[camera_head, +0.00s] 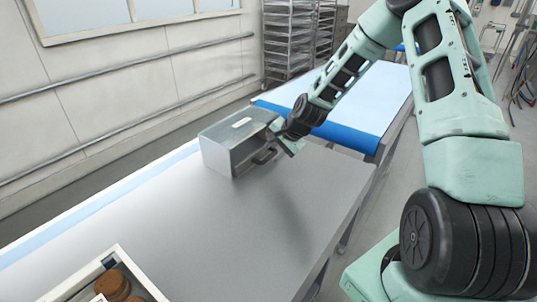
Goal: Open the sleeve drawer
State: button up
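The sleeve drawer is a grey metal box (225,142) with a pale label on top, standing on the table near its far end. A dark handle (265,156) sticks out from its right-hand face. The drawer looks closed, though part of that face is behind my arm. My gripper (277,149) is at that face, close to the handle. I cannot tell whether it touches the handle, and its fingers are too small and hidden to tell open from shut.
The grey tabletop (200,235) is clear in front of the box. A pale tray (140,276) with brown round items stands at the bottom left. A blue-edged conveyor (345,136) lies beyond the box. A wall with rails runs along the left. Metal racks (290,35) stand behind.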

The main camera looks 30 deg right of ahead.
aim_at(266, 160)
jog(key=shift+p+x, duration=0.45)
jog(key=shift+x, duration=1.65)
